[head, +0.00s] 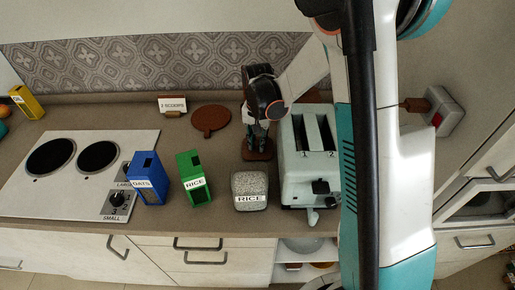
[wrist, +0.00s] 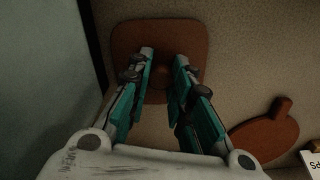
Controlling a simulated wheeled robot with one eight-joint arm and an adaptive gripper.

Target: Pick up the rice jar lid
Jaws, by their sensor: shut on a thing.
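The rice jar lid, a brown rounded square (head: 262,156) with a knob, is behind the jar and left of the toaster in the head view. It also shows in the wrist view (wrist: 130,35). My gripper (head: 258,140) points down at the lid, and its two fingers (wrist: 164,57) are shut on the lid's knob, which they partly hide. I cannot tell whether the lid touches the counter. The rice jar (head: 249,185), speckled grey with a RICE label, stands near the counter's front edge.
A pale toaster (head: 296,165) stands close to the right of the lid. A green RICE box (head: 192,170) and a blue OATS box (head: 150,170) stand left. A round brown board (head: 210,119) and a "2 SCOOPS" card (head: 172,104) are at the back. A cooktop (head: 75,180) lies further left.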

